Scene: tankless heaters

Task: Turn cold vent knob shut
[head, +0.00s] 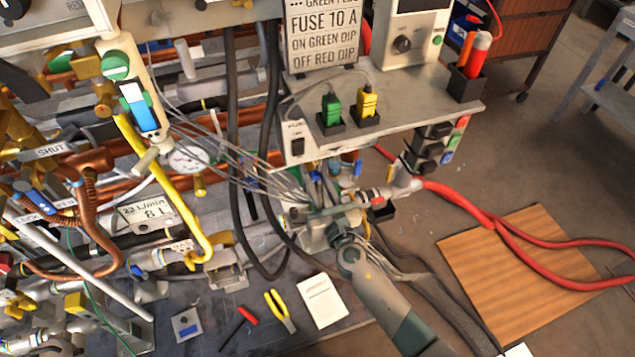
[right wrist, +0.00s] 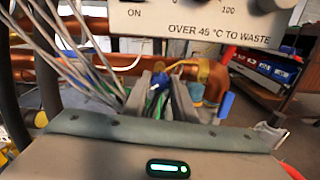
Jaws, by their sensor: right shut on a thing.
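My right gripper (head: 318,192) reaches in under the grey shelf, among the wires and pipes. In the right wrist view its two grey fingers (right wrist: 160,92) are closed around a small blue part (right wrist: 157,80), which is mostly hidden between them. I take this part to be the cold vent knob, but no label for it is readable and its turn position cannot be told. A blue lever-like part (right wrist: 226,105) stands just right of the fingers, beside a copper fitting (right wrist: 212,78). My left gripper is not in view.
The grey shelf (head: 420,95) overhangs the gripper, with green (head: 331,108) and yellow (head: 367,102) plugs on it. Loose grey wires (head: 250,165) and black hoses (head: 233,120) hang close by on the left.

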